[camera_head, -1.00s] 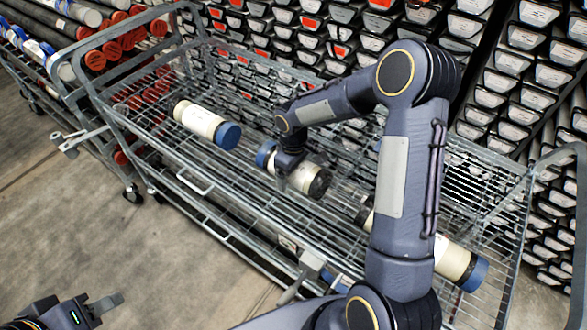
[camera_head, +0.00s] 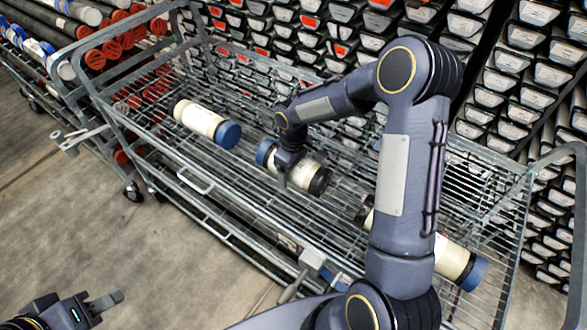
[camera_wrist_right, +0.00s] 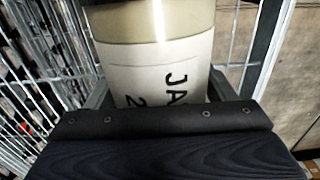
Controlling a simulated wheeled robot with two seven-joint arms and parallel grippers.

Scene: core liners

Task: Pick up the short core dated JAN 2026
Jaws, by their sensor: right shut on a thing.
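The short core with a cream body, blue cap and dark end (camera_head: 315,180) lies in the middle of the wire cart. My right gripper (camera_head: 290,176) is shut around its middle from above. In the right wrist view this core (camera_wrist_right: 150,60) fills the space between the jaws, and its white label shows "JA" and "2"; the rest is hidden. A second short core with a blue cap (camera_head: 200,122) lies to the left. A third (camera_head: 452,258) lies to the right, partly behind my right arm. My left gripper (camera_head: 106,302) is at the lower left, away from the cart; its jaw gap is unclear.
The grey wire cart (camera_head: 205,192) has raised rails and end frames around the cores. Racks of stacked core liners (camera_head: 490,95) stand close behind it. Another cart with long tubes (camera_head: 60,20) is at the upper left. Bare floor (camera_head: 60,220) lies in front.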

